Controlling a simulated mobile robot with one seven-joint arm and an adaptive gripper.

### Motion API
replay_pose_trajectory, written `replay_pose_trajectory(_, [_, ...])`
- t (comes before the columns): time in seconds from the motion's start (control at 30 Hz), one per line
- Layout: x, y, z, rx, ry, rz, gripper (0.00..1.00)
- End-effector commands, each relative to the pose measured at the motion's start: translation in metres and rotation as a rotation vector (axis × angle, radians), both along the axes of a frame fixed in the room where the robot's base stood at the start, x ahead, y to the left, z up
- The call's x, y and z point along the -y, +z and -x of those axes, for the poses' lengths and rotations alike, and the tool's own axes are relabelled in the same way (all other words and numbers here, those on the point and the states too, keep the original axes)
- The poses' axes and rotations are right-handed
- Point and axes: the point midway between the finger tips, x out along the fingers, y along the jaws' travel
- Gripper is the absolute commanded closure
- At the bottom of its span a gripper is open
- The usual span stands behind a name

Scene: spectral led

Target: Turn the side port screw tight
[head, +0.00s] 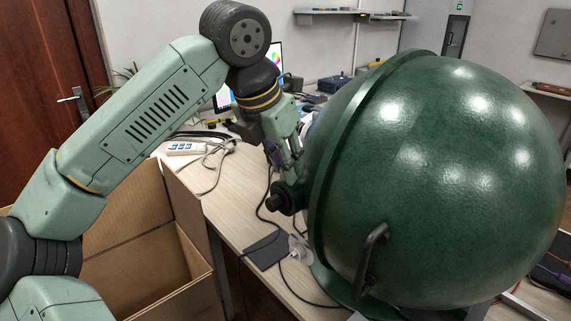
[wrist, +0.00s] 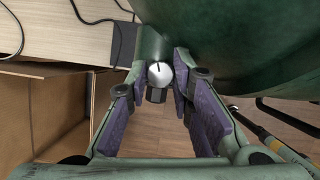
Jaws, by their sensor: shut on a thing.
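A large glossy green sphere (head: 450,170) fills the right of the head view, and part of it shows at the top of the wrist view (wrist: 225,30). A black port fitting (head: 285,197) sticks out of its left side. In the wrist view, the side port screw has a round silver face with a dark line (wrist: 160,74) and a dark part below it. My gripper (wrist: 160,72) is shut on the screw, with its purple-padded fingers on either side. In the head view my gripper (head: 287,165) is beside the sphere, just above the port, and hides the screw.
An open cardboard box (head: 150,285) stands below my arm at the left. The wooden desk (head: 235,205) holds cables, a power strip (head: 187,148) and a dark flat pad (head: 266,250). A black handle (head: 371,262) sticks out from the sphere's front.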

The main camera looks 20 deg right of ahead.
Motion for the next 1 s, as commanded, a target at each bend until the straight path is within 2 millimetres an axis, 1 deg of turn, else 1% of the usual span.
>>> replay_pose_trajectory(1.0, [0.0007,0.0016,-0.0063,0.002,-0.948,0.003,1.0])
